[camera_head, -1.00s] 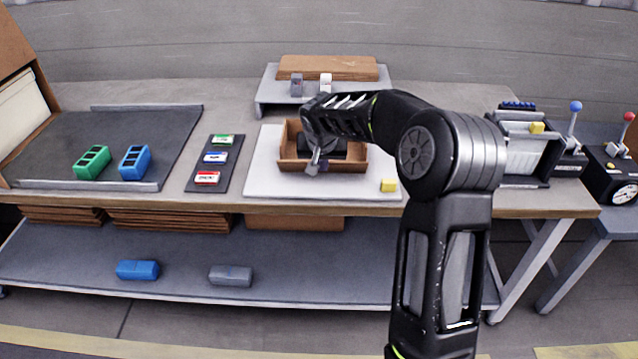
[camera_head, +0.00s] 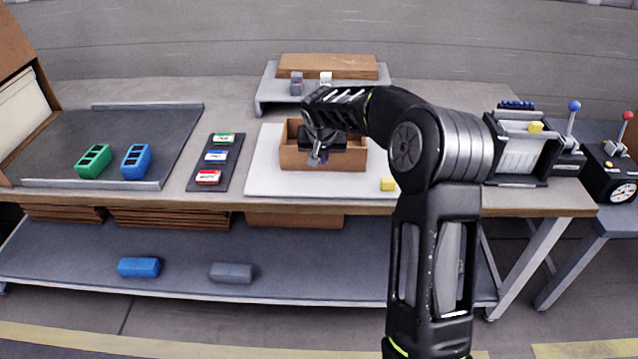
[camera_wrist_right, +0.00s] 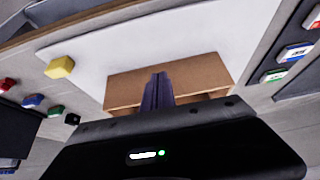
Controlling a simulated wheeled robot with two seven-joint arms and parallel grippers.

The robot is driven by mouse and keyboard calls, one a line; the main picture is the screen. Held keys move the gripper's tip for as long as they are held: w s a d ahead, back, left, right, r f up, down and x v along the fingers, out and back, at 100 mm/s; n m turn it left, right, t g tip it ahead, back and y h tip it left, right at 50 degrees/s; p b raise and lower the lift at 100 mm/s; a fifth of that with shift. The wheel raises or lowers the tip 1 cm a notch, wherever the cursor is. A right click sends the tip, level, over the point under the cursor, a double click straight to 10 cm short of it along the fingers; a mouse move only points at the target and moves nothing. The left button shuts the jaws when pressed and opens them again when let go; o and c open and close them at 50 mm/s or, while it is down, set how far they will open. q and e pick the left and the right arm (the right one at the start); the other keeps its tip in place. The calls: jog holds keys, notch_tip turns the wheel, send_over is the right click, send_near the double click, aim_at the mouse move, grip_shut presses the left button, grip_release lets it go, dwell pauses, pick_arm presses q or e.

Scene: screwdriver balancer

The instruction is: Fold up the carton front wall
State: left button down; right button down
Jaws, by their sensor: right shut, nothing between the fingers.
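The brown carton (camera_head: 348,160) sits on the white board at the middle of the table, and its front wall stands up toward me. In the right wrist view the carton wall (camera_wrist_right: 205,76) is a flat brown panel behind the fingers. My right gripper (camera_head: 316,159) is shut and empty, pointing down at the front wall. Its purple-grey fingers also show in the right wrist view (camera_wrist_right: 158,92), overlapping the wall; I cannot tell if they touch it. My wrist hides part of the carton's inside. My left gripper is not in view.
A yellow block (camera_head: 388,184) lies on the white board (camera_head: 262,180), right of the carton. A dark strip of labelled cards (camera_head: 205,190) and a grey tray (camera_head: 60,150) with green and blue holders lie left. A raised grey shelf (camera_head: 265,97) stands behind.

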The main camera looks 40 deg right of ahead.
jog(key=shift+s+a+f+b, duration=0.15)
jog(key=shift+s+a+b, duration=0.15)
jog(key=shift+b, duration=0.15)
jog(key=shift+s+a, duration=0.15)
jog(key=shift+s, duration=0.05)
notch_tip(320, 180, up, 7)
jog(key=p, duration=0.4)
